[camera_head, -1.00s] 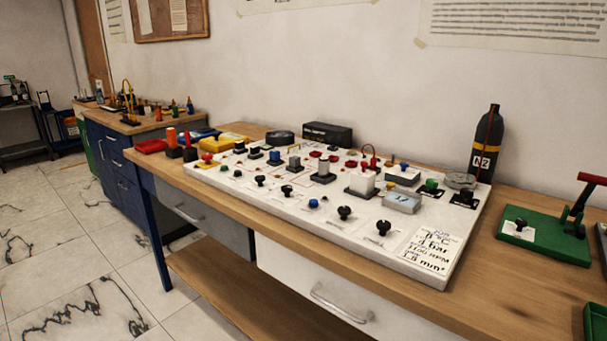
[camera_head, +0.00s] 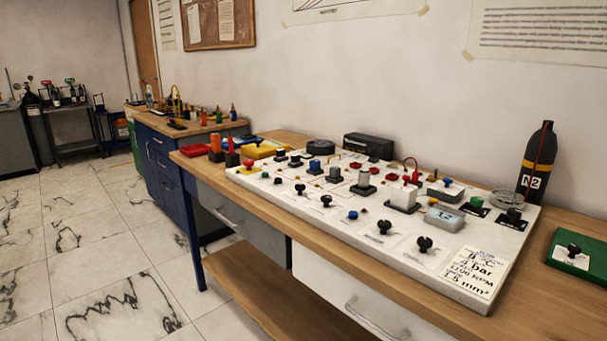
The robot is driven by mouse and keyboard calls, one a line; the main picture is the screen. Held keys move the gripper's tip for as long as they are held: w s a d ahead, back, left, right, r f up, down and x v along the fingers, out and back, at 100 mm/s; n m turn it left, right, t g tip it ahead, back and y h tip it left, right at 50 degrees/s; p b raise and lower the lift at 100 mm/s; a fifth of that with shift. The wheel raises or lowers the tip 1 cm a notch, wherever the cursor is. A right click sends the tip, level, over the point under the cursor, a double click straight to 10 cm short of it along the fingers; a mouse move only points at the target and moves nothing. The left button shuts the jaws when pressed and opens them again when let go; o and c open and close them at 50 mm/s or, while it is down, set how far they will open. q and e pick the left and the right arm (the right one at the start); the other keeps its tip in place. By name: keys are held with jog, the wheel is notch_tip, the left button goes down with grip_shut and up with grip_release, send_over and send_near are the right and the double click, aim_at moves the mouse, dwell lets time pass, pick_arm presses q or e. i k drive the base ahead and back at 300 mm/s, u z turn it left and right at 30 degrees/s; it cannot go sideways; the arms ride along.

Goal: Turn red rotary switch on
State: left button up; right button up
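The white gauge panel (camera_head: 465,284) lies on the wooden bench, covered with several knobs, switches and small blocks. Black knobs (camera_head: 425,244) line the front edge. Neither of my grippers is in view.
The bench (camera_head: 400,290) has a bare front strip and drawers below. A black N2 bottle (camera_head: 537,165) stands behind the panel's right end. A green board (camera_head: 570,262) lies at the right. Another blue bench (camera_head: 170,150) stands at the left. The tiled floor (camera_head: 100,240) is clear.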

aim_at(249, 163)
jog(key=u, duration=0.8)
jog(key=i, duration=0.7)
jog(key=u, duration=1)
jog(key=i, duration=1.15)
jog(key=z, duration=0.9)
jog(key=i, duration=0.85)
jog(key=z, duration=0.95)
